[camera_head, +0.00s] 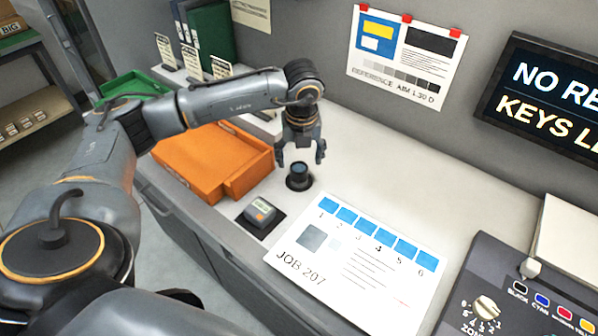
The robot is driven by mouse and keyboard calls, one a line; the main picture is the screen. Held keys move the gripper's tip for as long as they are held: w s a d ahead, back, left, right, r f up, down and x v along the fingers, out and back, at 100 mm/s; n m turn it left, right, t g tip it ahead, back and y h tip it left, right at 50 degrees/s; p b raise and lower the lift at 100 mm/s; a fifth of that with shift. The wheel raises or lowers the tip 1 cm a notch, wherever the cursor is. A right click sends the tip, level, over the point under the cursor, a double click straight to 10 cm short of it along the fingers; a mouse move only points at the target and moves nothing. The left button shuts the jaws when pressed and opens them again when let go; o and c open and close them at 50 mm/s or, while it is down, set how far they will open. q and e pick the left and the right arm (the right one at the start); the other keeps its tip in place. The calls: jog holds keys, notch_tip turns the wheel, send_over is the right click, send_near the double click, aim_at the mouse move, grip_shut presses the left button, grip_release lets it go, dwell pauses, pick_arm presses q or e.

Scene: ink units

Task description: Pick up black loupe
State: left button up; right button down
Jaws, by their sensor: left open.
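The black loupe (299,176) stands upright on the light worktop, on or in a dark round base, just behind the printed job sheet. My left gripper (301,160) is directly above it, pointing down, with its fingers spread. The fingertips are close to the top of the loupe, one on each side in the picture. I cannot tell whether they touch it. My right gripper is out of view.
An orange tray (205,165) lies left of the loupe. A small grey meter (260,212) sits in front of it. The JOB 207 sheet (350,262) lies to the right, then a control console (500,295). Worktop behind the sheet is clear.

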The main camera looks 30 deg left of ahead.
aim_at(299, 168)
pick_arm(q)
jog(key=shift+w+f+p, duration=0.15)
jog(key=shift+f+p, duration=0.25)
jog(key=shift+f, duration=0.15)
jog(key=f, duration=0.1)
jog(key=f+p, duration=0.1)
jog(key=f, duration=0.1)
jog(key=shift+w+a+f+p, duration=0.15)
jog(key=shift+a+f+p, duration=0.15)
jog(key=shift+a, duration=0.1)
jog(key=shift+w+f, duration=0.1)
jog(key=shift+f, duration=0.3)
jog(key=shift+c, duration=0.4)
jog(key=c, duration=1.1)
jog(key=shift+r, duration=0.1)
jog(key=shift+c, duration=0.2)
